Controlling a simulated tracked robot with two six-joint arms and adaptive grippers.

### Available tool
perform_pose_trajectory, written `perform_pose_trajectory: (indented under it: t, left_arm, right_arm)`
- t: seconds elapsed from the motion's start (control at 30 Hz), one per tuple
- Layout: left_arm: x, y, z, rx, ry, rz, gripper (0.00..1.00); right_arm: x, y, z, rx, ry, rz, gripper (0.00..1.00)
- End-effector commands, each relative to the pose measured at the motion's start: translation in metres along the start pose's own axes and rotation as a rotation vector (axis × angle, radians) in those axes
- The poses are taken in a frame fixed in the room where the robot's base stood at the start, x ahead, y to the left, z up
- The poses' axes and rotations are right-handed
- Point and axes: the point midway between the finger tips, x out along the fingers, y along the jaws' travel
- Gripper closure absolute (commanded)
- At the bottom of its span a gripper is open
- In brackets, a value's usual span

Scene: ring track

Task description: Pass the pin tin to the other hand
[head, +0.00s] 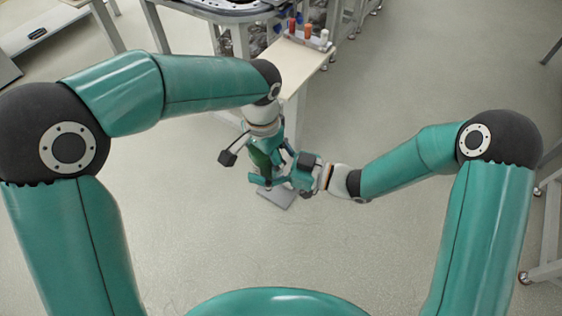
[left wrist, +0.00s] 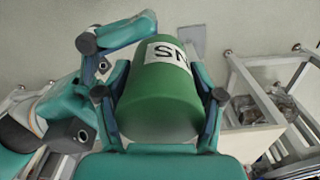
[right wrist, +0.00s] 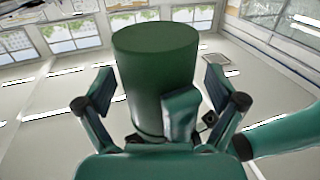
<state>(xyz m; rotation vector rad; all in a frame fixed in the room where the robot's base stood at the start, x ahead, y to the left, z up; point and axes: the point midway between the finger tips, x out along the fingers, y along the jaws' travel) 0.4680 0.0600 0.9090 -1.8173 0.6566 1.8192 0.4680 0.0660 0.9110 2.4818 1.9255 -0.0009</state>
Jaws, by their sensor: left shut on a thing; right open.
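The pin tin (head: 260,159) is a dark green cylinder, mostly hidden by grippers in the head view. My left gripper (head: 266,168) is shut on it. In the left wrist view the tin (left wrist: 160,95) sits between the two fingers, with a white label of dark letters, partly cut off. My right gripper (head: 292,172) is open beside the tin. In the right wrist view the tin (right wrist: 152,75) stands between its spread fingers, with a gap on each side. A left-gripper finger crosses the tin's lower part there.
A narrow table (head: 297,62) behind the grippers carries a rack with red, orange and white bottles (head: 308,32). A grey flat plate (head: 277,197) lies on the floor below the grippers. A metal frame (head: 545,240) stands at the right edge.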

Motion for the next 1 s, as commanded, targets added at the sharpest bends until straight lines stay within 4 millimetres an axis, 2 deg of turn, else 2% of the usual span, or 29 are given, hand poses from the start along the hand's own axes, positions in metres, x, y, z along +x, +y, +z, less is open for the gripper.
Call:
perform_pose_trajectory:
  t: [0.33, 0.37, 0.77, 0.83, 0.87, 1.0]
  left_arm:
    - [-0.0003, -0.0001, 0.0, 0.0, 0.001, 0.0, 0.73]
    - [-0.0003, -0.0001, 0.0, 0.0, 0.001, 0.0, 0.73]
    - [-0.0003, -0.0001, -0.0003, 0.001, 0.001, 0.0, 0.73]
    - [-0.0003, -0.0001, -0.0004, 0.002, 0.002, -0.001, 0.73]
    - [-0.0004, -0.0001, -0.0005, 0.002, 0.002, -0.001, 0.32]
    - [-0.0003, 0.0001, -0.0006, 0.001, 0.002, 0.0, 0.09]
  right_arm:
    - [0.0048, -0.0004, 0.0001, 0.0, 0.0, -0.001, 0.06]
    - [0.0048, -0.0004, 0.0001, 0.0, 0.0, -0.001, 0.09]
    - [0.0046, -0.0008, -0.0001, 0.0, 0.0, -0.002, 0.76]
    - [0.0046, -0.0011, -0.0001, 0.0, 0.001, -0.003, 0.77]
    - [0.0046, -0.0011, -0.0005, -0.001, 0.001, -0.003, 0.77]
    - [0.0047, -0.0013, -0.0006, -0.002, 0.002, -0.004, 0.77]
